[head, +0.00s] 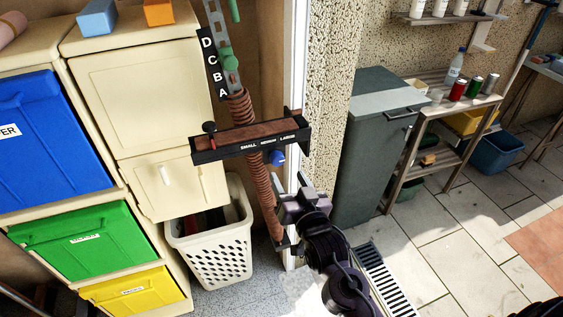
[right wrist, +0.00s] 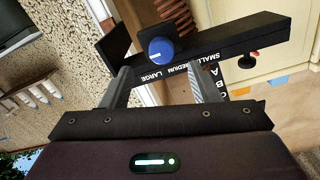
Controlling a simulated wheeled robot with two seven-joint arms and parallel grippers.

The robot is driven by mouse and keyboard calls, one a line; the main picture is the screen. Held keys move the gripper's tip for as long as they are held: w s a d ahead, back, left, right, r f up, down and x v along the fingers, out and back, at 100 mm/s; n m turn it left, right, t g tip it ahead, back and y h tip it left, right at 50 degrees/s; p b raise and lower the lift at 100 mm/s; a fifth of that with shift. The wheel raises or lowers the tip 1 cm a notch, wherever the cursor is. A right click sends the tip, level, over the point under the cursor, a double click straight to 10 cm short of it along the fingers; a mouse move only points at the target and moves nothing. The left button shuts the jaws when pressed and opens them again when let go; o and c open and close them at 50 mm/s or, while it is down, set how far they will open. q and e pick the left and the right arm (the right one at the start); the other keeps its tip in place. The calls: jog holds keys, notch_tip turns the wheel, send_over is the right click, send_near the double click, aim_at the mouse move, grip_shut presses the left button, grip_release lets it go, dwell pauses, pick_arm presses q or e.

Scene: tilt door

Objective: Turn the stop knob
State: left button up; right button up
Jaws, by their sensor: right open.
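A blue round knob (head: 277,158) with a small white mark sits at the right end of a black bar (head: 230,150) lettered SMALL MEDIUM LARGE. The knob (right wrist: 161,50) also shows in the right wrist view, near the middle top. A small red and black knob (head: 208,127) is at the bar's left end. My right gripper (head: 291,184) is open and empty, just below the blue knob. In the right wrist view its fingers (right wrist: 163,78) stand apart, with the blue knob beyond and between their tips, apparently not touched. My left gripper is not in view.
A brown ribbed column (head: 262,195) runs down behind the bar, beside a white door-frame edge (head: 294,80). A white laundry basket (head: 215,245) and cream cabinets (head: 140,90) stand left. A grey bin (head: 375,140) and wooden shelf (head: 440,125) stand right.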

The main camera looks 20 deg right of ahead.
aim_at(278, 162)
jog(key=w, duration=0.2)
jog(key=w+p, duration=0.1)
jog(key=w, duration=0.1)
jog(key=shift+w+a+r, duration=0.1)
jog(key=shift+w+a, duration=0.1)
jog(key=shift+w, duration=0.7)
jog(key=c, duration=1)
jog(key=shift+o, duration=0.2)
